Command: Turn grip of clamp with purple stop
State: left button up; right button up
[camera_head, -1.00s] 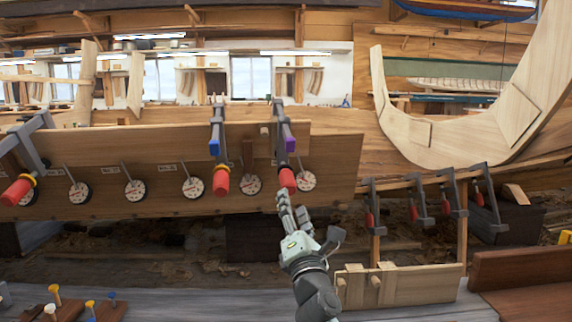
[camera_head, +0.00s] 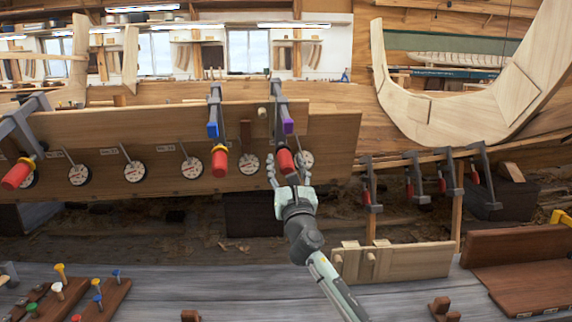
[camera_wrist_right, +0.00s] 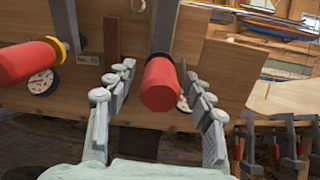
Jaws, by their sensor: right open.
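The clamp with the purple stop (camera_head: 288,126) hangs on the plank's upper edge, right of the clamp with the blue stop (camera_head: 213,130). Its red grip (camera_head: 285,161) points toward me at the lower end; the grip also shows in the right wrist view (camera_wrist_right: 161,86). My right gripper (camera_head: 288,170) is open just below and around this grip. In the right wrist view the fingers (camera_wrist_right: 160,100) stand to either side of the red grip, with gaps on both sides. The purple stop is out of sight in the wrist view. My left gripper is not in view.
The neighbouring red grip with a yellow collar (camera_head: 219,162) is to the left. Round dials (camera_head: 191,168) line the plank (camera_head: 330,150). Several smaller clamps (camera_head: 415,178) hang at right. A bench (camera_head: 210,285) with coloured pegs lies below.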

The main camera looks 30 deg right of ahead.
jog(key=c, duration=1.2)
jog(key=shift+o, duration=0.2)
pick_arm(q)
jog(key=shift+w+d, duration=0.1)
pick_arm(e)
jog(key=shift+m, duration=0.4)
jog(key=shift+m, duration=0.5)
jog(key=m, duration=0.2)
jog(key=shift+m+b, duration=0.3)
jog(key=shift+b, duration=0.05)
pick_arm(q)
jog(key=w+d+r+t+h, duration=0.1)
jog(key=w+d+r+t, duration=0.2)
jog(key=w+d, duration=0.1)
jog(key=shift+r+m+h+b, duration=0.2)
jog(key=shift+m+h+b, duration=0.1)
pick_arm(e)
jog(key=shift+m, duration=2.3)
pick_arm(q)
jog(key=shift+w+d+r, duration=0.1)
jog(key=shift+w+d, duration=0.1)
pick_arm(e)
jog(key=o, duration=1.2)
jog(key=shift+c, duration=0.2)
